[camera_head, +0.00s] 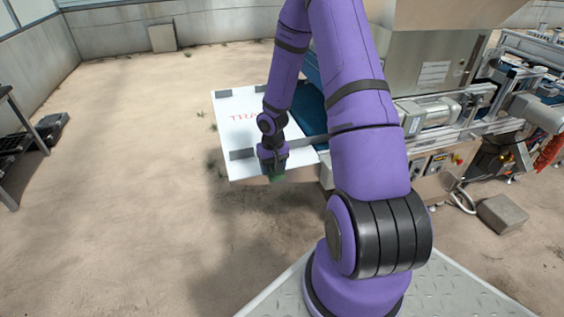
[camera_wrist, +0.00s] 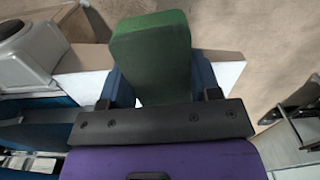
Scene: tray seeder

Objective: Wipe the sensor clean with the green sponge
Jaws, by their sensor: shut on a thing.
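The green sponge (camera_wrist: 152,52) is held between the fingers of my gripper (camera_wrist: 155,85) in the wrist view. In the head view only a small green bit of the sponge (camera_head: 276,178) shows below my gripper (camera_head: 273,163). My gripper is at the front edge of the white tray table (camera_head: 240,115), close to its grey side rail (camera_head: 242,155). I cannot make out the sensor; my arm and gripper hide part of the table and machine. I cannot tell whether the sponge touches anything.
The seeder machine (camera_head: 430,110) with its metal hopper and rails stands at the right. A concrete block (camera_head: 502,214) lies on the floor there. A dark rack (camera_head: 12,140) with black trays (camera_head: 48,128) is at the far left. The sandy floor left of the table is mostly clear.

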